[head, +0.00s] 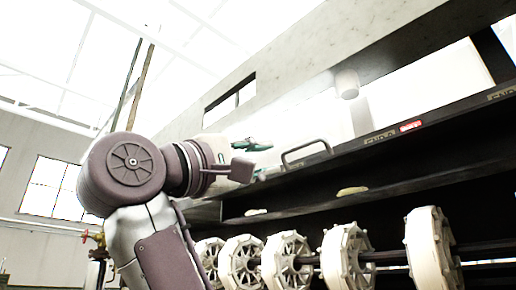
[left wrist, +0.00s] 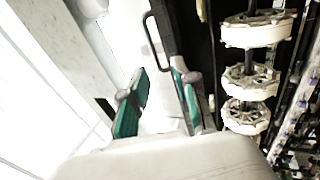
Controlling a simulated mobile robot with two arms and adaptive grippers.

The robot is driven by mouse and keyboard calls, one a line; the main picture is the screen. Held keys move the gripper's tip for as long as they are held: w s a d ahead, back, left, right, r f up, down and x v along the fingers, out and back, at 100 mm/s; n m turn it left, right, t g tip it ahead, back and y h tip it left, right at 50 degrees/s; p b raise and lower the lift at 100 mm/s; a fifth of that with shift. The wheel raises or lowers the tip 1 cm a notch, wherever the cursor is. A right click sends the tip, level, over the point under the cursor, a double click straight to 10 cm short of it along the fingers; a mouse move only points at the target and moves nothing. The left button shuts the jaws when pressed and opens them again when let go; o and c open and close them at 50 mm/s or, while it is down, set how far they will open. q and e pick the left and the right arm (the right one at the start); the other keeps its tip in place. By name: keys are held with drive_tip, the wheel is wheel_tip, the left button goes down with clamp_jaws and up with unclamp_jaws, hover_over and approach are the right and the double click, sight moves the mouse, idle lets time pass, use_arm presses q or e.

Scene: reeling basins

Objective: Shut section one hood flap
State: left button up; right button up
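My left gripper (head: 256,158) is raised beside the dark hood, just left of a black bar handle (head: 307,151) on the hood's upper edge. In the left wrist view, the gripper (left wrist: 160,72) has its two green-padded fingers spread with nothing between them. The handle (left wrist: 151,42) lies just beyond the fingertips, apart from or very near the right finger; I cannot tell whether they touch. The dark flap panel (head: 400,143) carrying the handle runs to the right; its exact angle is hard to tell. My right gripper is not in view.
Several white spoked reels (head: 346,257) sit on a shaft below the hood, and show on the right in the left wrist view (left wrist: 257,30). A pale beam (head: 300,60) runs overhead, with a white cylinder (head: 347,84) below it. Open air lies left of the hood.

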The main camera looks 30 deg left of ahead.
sight(300, 147)
use_arm(q)
drive_tip(key=p+x, duration=0.2)
drive_tip(key=x, duration=0.1)
drive_tip(key=p+x, duration=0.2)
drive_tip(key=x, duration=0.1)
drive_tip(key=r+p+x, duration=0.1)
drive_tip(key=p+x, duration=0.2)
drive_tip(key=x, duration=0.1)
drive_tip(key=shift+s+d+r, duration=0.15)
drive_tip(key=shift+s, duration=0.1)
drive_tip(key=shift+p+x, duration=0.35)
drive_tip(key=shift+x, duration=0.4)
clamp_jaws()
